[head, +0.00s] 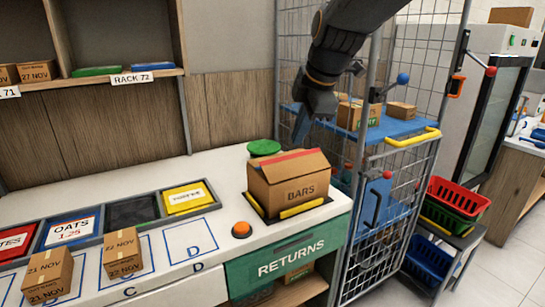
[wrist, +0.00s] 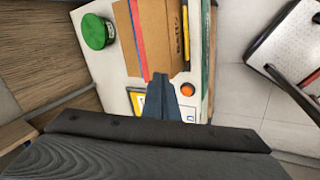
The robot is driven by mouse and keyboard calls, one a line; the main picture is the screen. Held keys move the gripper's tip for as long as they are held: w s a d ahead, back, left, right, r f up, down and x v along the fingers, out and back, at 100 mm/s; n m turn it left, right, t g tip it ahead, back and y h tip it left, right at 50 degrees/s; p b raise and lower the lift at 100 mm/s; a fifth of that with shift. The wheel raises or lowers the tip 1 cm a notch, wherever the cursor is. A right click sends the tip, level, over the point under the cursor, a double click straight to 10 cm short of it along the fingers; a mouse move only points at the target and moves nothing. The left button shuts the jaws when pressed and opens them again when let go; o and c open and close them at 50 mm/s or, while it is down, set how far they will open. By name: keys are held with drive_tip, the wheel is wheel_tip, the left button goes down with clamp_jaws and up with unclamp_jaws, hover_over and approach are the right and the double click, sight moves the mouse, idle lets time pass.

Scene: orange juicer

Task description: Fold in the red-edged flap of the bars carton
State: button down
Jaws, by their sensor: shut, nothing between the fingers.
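The brown bars carton (head: 293,190) stands on the counter with "BARS" on its front. Its red-edged flap (head: 290,156) shows as a red strip along the far side of the top; how far it is tilted is hard to tell. In the wrist view the carton (wrist: 167,40) lies ahead of my fingers, with the red edge (wrist: 140,40) running lengthwise. My gripper (head: 299,136) is shut and empty, pointing down just above and behind the carton's far side in the head view. Its fingertips also show in the wrist view (wrist: 166,82). I cannot tell whether they touch the flap.
A green round object (head: 263,147) sits behind the carton, and an orange button (head: 241,230) to its front left. A wire cage trolley (head: 385,190) with a blue shelf stands close on the right. Bins and small boxes (head: 122,252) line the counter's left.

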wheel_tip(320, 180, up, 3)
drive_tip(key=w+a+n, duration=0.1)
drive_tip(key=a+n, duration=0.1)
drive_tip(key=a, duration=0.1)
drive_tip(key=n+p, duration=0.1)
drive_tip(key=p, duration=0.3)
approach(273, 164)
drive_tip(key=shift+y, duration=0.4)
drive_tip(key=x, duration=0.4)
drive_tip(key=w+x, duration=0.1)
drive_tip(key=x, duration=0.1)
drive_tip(key=shift+w+a+r, duration=0.1)
drive_tip(key=shift+a+r, duration=0.05)
drive_tip(key=shift+a, duration=0.2)
drive_tip(key=shift+w+p, duration=0.15)
drive_tip(key=shift+p, duration=0.35)
